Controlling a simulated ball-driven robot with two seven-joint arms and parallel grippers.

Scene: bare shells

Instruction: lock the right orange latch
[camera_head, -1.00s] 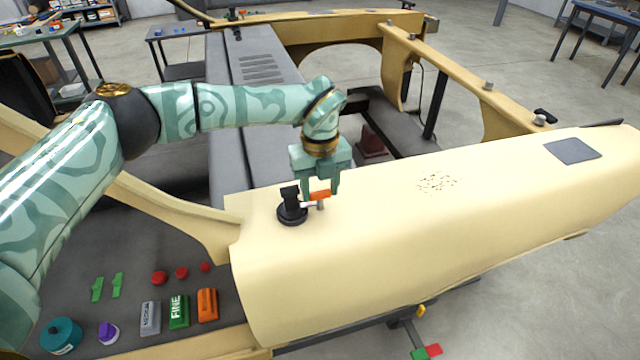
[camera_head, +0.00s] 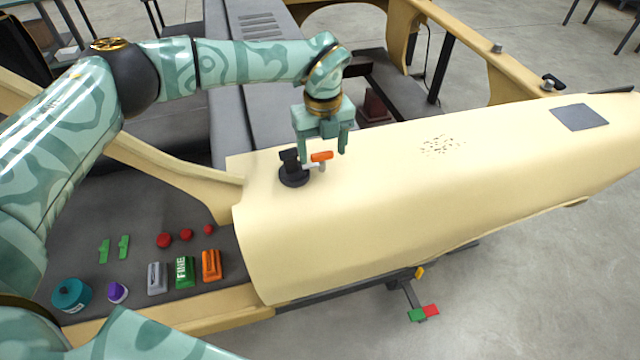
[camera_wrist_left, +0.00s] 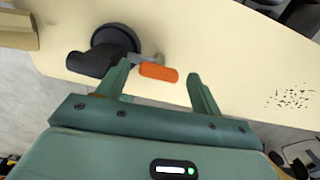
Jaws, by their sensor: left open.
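The orange-tipped latch (camera_head: 322,156) sits on the top edge of the cream shell (camera_head: 400,205), with a black round base and an upright black block (camera_head: 291,172) to its left. In the left wrist view, the orange grip (camera_wrist_left: 158,72) is on a short grey lever from the black base (camera_wrist_left: 115,40). My left gripper (camera_head: 324,152) points down at the latch. Its fingers are open, one on each side of the orange grip, with visible gaps in the wrist view (camera_wrist_left: 160,75). My right gripper is out of view.
A grey tray at left holds green clips (camera_head: 114,248), red knobs (camera_head: 186,235), coloured blocks (camera_head: 184,271), a teal tin (camera_head: 71,295) and a purple piece (camera_head: 117,292). A black latch (camera_head: 552,82) sits on the far rail.

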